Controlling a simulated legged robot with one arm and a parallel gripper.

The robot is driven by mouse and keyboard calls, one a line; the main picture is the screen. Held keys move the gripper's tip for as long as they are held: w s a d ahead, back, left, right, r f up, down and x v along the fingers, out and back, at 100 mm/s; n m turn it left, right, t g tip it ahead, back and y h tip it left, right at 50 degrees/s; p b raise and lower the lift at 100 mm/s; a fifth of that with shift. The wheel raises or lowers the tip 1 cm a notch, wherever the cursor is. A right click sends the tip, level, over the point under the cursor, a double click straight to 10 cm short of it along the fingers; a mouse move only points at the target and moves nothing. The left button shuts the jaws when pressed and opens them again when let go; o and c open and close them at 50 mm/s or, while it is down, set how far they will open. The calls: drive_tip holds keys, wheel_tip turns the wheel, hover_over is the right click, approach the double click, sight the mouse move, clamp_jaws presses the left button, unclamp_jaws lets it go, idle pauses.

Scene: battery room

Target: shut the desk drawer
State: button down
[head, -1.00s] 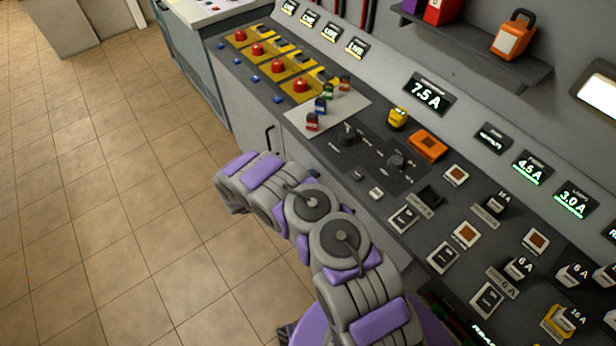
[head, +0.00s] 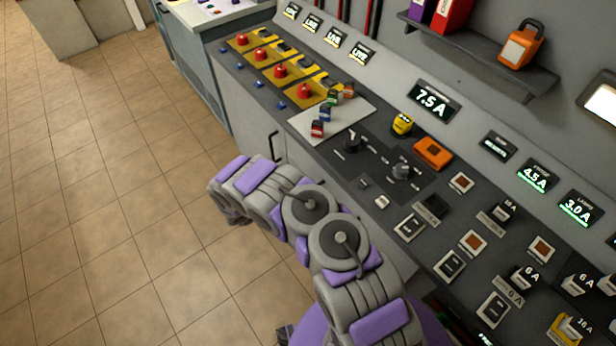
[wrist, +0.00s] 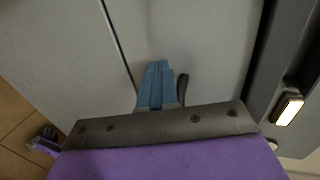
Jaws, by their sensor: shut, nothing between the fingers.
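The desk (head: 290,120) runs diagonally through the head view, with a pale front under a dark control top. A dark upright handle (head: 273,146) sits on that front, just beyond my arm. No drawer standing out from the desk can be made out; my arm hides part of the front. In the wrist view my gripper (wrist: 158,66) has its blue fingers together and empty, in front of a pale grey panel (wrist: 205,45). A dark curved handle (wrist: 183,84) shows just right of the fingers. I cannot tell whether they touch. The head view hides the fingers.
A dark seam (wrist: 118,42) divides the grey panels left of my fingers. A dark edge with a lit display (wrist: 289,109) is at right. Switches and red buttons cover the desk top. The tiled floor (head: 100,200) at left is clear.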

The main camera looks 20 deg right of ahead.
drive_tip(key=p+v, duration=0.2)
drive_tip(key=v, duration=0.9)
drive_tip(key=shift+w+a, duration=0.25)
drive_tip(key=shift+a, duration=0.05)
drive_tip(key=shift+a+f, duration=0.1)
drive_tip(key=shift+a, duration=0.05)
